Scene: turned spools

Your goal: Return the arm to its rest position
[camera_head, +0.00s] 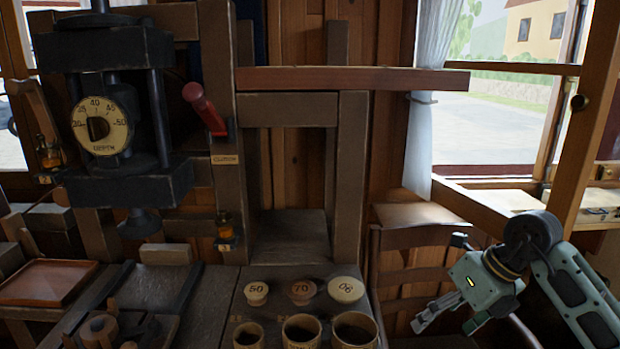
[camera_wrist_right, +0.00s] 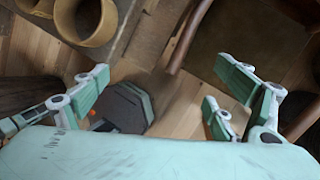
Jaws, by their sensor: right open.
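My right gripper (camera_head: 446,318) is at the lower right of the head view, in front of a wooden chair and to the right of the bench. Its fingers point down and to the left, apart and empty. In the right wrist view the open fingers (camera_wrist_right: 165,92) stand wide apart with nothing between them, above the wooden floor. My left gripper is not in view.
The bench holds several labelled round pieces (camera_head: 301,291) and cups (camera_head: 302,330). A press with a dial (camera_head: 102,124) and red lever (camera_head: 204,109) stands left. A wooden chair (camera_head: 412,262) stands behind my right gripper, near the window ledge. A red-brown tray (camera_head: 47,282) lies far left.

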